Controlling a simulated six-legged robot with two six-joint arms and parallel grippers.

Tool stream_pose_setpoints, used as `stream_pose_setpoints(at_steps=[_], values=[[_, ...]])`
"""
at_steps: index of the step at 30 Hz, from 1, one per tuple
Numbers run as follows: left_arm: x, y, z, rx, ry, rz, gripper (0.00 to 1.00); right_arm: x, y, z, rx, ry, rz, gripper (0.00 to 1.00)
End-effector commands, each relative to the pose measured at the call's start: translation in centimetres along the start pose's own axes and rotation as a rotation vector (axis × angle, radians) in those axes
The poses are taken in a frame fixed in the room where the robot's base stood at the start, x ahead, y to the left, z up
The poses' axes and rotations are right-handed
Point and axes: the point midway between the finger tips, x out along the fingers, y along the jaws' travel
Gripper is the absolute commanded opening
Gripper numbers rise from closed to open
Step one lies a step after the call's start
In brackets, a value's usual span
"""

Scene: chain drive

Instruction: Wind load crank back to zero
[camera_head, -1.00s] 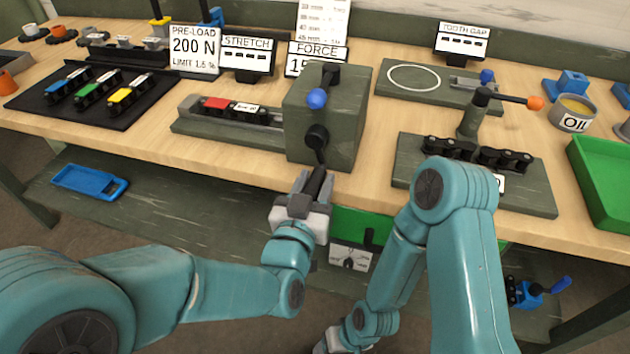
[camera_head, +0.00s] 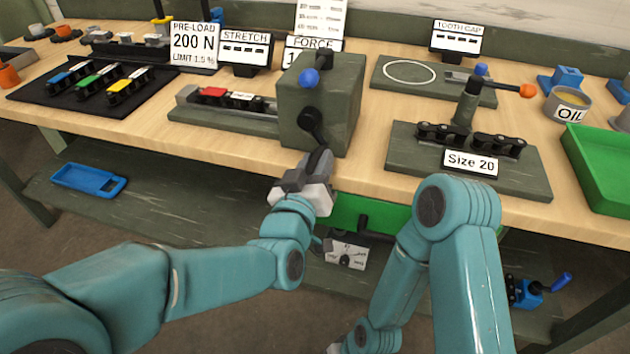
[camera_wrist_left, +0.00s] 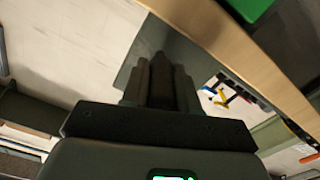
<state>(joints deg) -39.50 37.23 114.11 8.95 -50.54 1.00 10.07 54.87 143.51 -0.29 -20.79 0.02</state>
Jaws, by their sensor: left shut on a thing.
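The load crank (camera_head: 311,121) is a black crank on the front face of a dark green block (camera_head: 342,108). Its arm hangs down and slightly right from the hub. My left gripper (camera_head: 318,163) is shut on the crank's handle, in front of the block and just past the bench's front edge. In the left wrist view, the dark handle (camera_wrist_left: 161,80) sits between the fingers. The force display (camera_head: 313,45) behind the block is mostly hidden, so its reading cannot be made out. My right arm is folded low, and its gripper fingers are out of frame.
A chain fixture (camera_head: 222,120) extends left of the block. A green tray (camera_head: 600,165) is at far right. A green drawer (camera_head: 350,212) is below the bench edge.

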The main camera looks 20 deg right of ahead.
Motion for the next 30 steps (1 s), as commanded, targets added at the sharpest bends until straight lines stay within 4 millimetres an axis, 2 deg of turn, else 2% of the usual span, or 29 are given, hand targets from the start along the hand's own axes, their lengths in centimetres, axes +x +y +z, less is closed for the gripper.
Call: stream_pose_setpoints(at_steps=[1, 3, 12, 30], values=[[0.2, -0.1, 0.2, -0.041, 0.006, 0.002, 0.0, 1.1, 0.4, 0.0, 0.0, 0.0, 0.0, 0.62], [0.5, 0.1, 0.1, -0.108, 0.005, 0.002, 0.0, 2.0, 0.7, 0.0, 0.0, 0.0, 0.0, 0.62], [0.9, 1.4, -0.9, -0.393, 0.003, 0.004, 0.0, 4.8, 1.8, -0.1, 0.0, 0.0, 0.0, 0.62], [0.7, 3.7, -3.8, -0.964, 0.006, 0.004, 0.0, 8.6, 3.1, -0.2, 0.0, 0.0, 0.0, 0.62]])
